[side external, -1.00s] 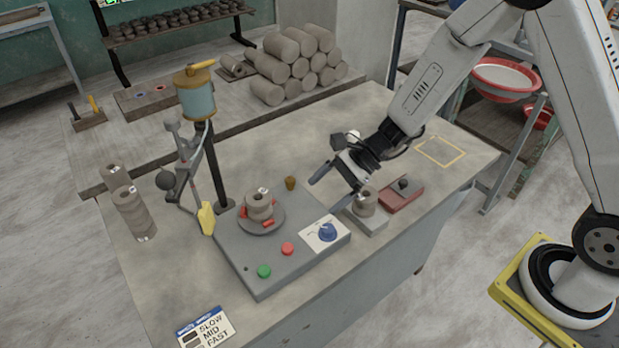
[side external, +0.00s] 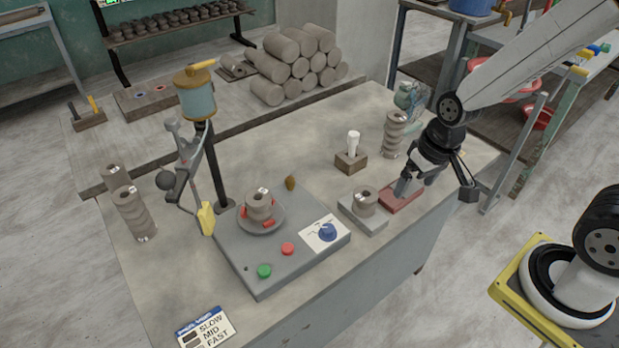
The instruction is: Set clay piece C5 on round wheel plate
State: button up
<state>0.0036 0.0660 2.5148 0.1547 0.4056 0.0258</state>
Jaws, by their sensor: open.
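The round wheel plate (side external: 278,223) is a dark disc with red pads on the grey wheel unit. A short stack of ring-shaped clay (side external: 260,207), with a white label on top, stands on it between the pads. Another ring-shaped clay piece (side external: 364,203) sits on a small grey block to the right. Labels are too small to read, so I cannot tell which piece is C5. My gripper (side external: 437,189) is open, pointing down at the red box (side external: 402,201) right of that block. I see no clay between its fingers. One finger overlaps the box; contact cannot be told.
Clay stacks (side external: 133,213) stand at the left table edge, and another (side external: 393,135) at the back right. A wooden holder (side external: 350,162) with a white item is behind the block. A post with a blue-green pot (side external: 195,95) rises behind the wheel unit.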

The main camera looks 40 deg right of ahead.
jog(key=shift+s+d+r+n+t+h, duration=0.1)
jog(key=shift+d+r+n+t+h, duration=0.35)
jog(key=shift+n, duration=0.55)
